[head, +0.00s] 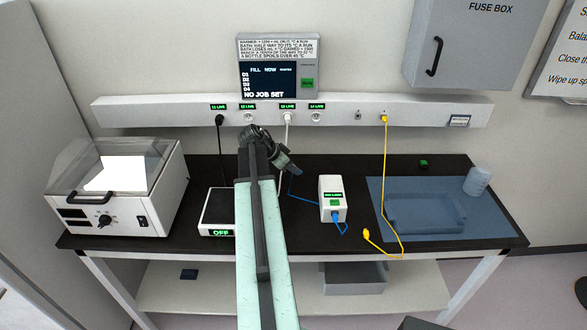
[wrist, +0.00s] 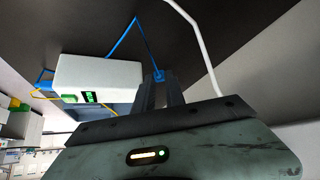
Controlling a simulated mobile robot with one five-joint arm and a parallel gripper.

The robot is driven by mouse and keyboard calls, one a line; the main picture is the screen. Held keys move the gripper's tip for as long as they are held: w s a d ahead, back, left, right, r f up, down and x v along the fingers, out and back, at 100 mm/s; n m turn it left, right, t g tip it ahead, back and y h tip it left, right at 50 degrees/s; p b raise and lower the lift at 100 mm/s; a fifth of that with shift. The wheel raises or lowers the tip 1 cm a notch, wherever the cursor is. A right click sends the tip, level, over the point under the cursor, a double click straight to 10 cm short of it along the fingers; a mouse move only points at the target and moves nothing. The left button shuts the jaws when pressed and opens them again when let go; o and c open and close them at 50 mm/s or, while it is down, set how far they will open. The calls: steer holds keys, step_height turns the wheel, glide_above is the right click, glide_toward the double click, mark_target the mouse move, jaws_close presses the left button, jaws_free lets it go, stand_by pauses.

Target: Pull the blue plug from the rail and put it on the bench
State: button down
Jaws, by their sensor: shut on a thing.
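My gripper (head: 290,172) is over the back of the black bench (head: 350,167), below the rail (head: 340,110) and left of a white box. In the wrist view my gripper (wrist: 161,88) is shut on the blue plug (wrist: 158,76), which shows at the fingertips. The plug is away from the rail, against the dark bench surface in the picture; I cannot tell whether it touches it. A blue cord (head: 297,198) runs from it towards the white box (head: 332,197). The plug itself is too small to make out in the head view.
A blue mat with a tray (head: 425,212) lies right. A lidded machine (head: 115,190) stands left. Bench between box and rail is clear.

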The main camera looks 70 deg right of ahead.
steer(key=shift+f+b, duration=3.1)
steer(key=shift+r, duration=0.1)
steer(key=c, duration=1.3)
jaws_free()
steer(key=shift+r, duration=0.15)
steer(key=p+v, duration=0.6)
steer(key=v, duration=0.1)
steer(key=shift+w+a+r, duration=0.15)
steer(key=shift+a+r, duration=0.05)
steer(key=shift+r, duration=0.05)
